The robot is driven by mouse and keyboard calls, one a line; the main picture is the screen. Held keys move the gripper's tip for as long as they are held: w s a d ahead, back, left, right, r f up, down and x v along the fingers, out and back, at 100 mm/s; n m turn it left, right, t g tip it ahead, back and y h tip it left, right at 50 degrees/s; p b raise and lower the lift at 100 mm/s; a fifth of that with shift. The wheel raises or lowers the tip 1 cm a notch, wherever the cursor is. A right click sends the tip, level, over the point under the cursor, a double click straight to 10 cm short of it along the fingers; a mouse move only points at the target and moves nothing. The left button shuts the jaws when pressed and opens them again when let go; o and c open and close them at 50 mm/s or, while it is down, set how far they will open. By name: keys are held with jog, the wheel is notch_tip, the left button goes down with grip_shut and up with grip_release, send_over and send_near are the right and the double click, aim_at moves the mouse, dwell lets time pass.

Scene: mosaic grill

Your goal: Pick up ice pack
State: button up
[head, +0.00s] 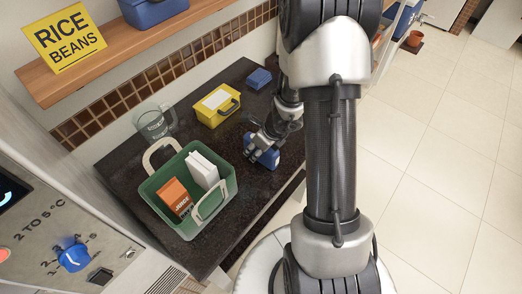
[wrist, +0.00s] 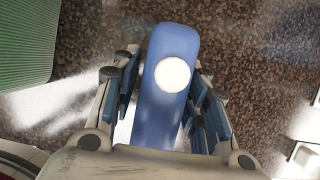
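The ice pack (wrist: 165,110) is a blue, rounded slab with a white round spot. In the wrist view it stands between the two fingers of my gripper (wrist: 168,95). The blue-padded fingers are spread on either side of it, with narrow gaps visible, so the gripper looks open around it. In the head view my gripper (head: 262,146) is low over the dark counter, and the blue pack (head: 266,157) shows beneath it, partly hidden by the gripper.
A green basket (head: 153,190) with an orange juice carton (head: 174,196) and a white carton (head: 203,170) stands left of the gripper. A yellow box (head: 216,106), a small blue box (head: 259,78) and a glass jug (head: 153,122) are behind. The counter's front edge is close.

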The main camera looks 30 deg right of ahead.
grip_shut()
jog(key=shift+r, duration=0.1)
dwell(0.5)
notch_tip(320, 180, up, 20)
jog(key=p, duration=1.4)
jog(key=shift+r+p, duration=0.15)
jog(key=shift+p, duration=0.15)
